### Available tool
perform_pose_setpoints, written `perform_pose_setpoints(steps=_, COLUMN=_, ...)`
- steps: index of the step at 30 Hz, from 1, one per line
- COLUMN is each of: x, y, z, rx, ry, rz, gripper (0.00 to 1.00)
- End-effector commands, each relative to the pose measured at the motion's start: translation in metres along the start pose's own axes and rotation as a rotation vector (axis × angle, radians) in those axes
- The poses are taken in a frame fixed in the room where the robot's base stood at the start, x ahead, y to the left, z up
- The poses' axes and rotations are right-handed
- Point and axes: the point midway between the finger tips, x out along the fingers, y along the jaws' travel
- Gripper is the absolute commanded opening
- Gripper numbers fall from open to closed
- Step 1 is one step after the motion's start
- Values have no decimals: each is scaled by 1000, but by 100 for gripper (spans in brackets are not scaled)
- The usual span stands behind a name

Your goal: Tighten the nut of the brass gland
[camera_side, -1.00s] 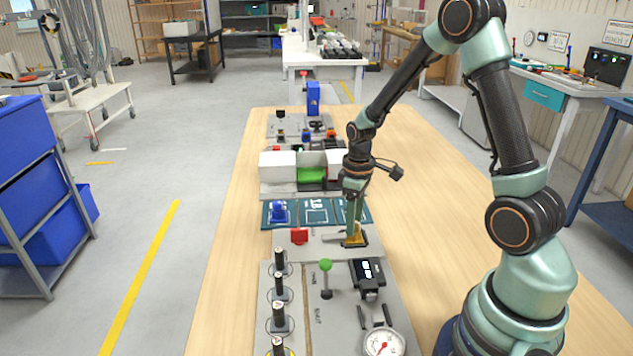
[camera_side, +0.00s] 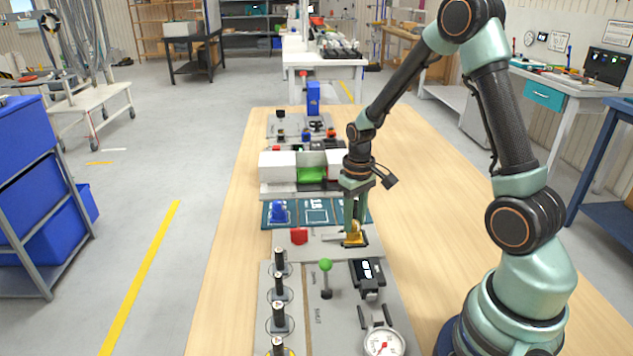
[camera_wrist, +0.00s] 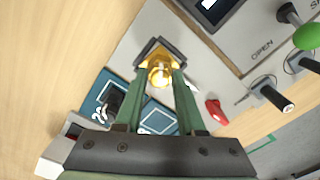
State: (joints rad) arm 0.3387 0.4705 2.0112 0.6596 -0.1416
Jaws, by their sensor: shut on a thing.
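The brass gland (camera_side: 354,239) stands on a dark square base on the grey panel, below my forearm in the side view. In the wrist view the brass gland (camera_wrist: 160,74) shows as a gold rounded piece between my two green fingers. My gripper (camera_side: 355,230) points down at it, with the fingertips at its height. In the wrist view my gripper (camera_wrist: 160,78) has one finger on each side of the gland, shut on its nut. The fingers hide part of the gland in the side view.
A green-knobbed lever (camera_side: 326,278), a black display unit (camera_side: 368,275) and a gauge (camera_side: 383,343) stand nearer the camera. Blue marked plates (camera_side: 316,212) lie behind. Bare table (camera_side: 430,230) lies to the right.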

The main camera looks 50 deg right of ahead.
Motion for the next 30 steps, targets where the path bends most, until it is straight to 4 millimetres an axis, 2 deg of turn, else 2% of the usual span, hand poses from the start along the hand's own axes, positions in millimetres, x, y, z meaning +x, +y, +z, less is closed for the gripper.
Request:
perform_pose_setpoints(steps=12, x=0, y=0, z=0, rx=516, ry=-1, rz=0, gripper=0)
perform_pose_setpoints(steps=16, x=0, y=0, z=0, rx=584, ry=-1, rz=0, gripper=0)
perform_pose_setpoints(steps=25, x=0, y=0, z=0, rx=602, ry=-1, rz=0, gripper=0)
perform_pose_setpoints(steps=30, x=0, y=0, z=0, rx=770, ry=-1, rz=0, gripper=0)
